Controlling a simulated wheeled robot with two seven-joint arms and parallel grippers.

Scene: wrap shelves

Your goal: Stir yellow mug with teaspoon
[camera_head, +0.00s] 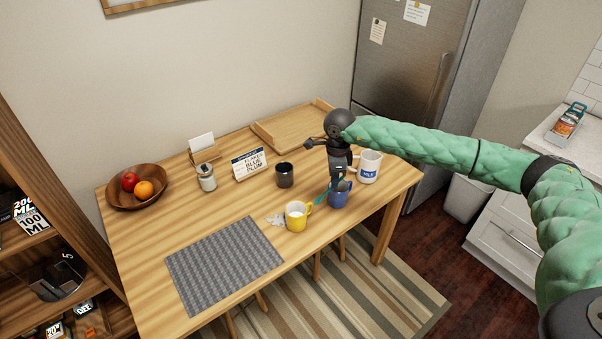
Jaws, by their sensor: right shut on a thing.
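The yellow mug (296,223) stands upright near the table's front edge, with pale contents inside. My right gripper (340,184) is above and to the right of it, pointing down over the blue mug (338,201). It is shut on a thin teal teaspoon (323,194), which slants down and left towards the yellow mug. The spoon's lower end shows beside the yellow mug's right side; I cannot tell whether it touches the mug. My left gripper is out of view.
A white mug (370,168) and a black mug (284,176) stand close behind. A sugar jar (206,178), a sign (250,164) and a fruit bowl (122,200) are further left. A grey mat (224,263) lies at front left; a wooden tray (283,132) is at the back.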

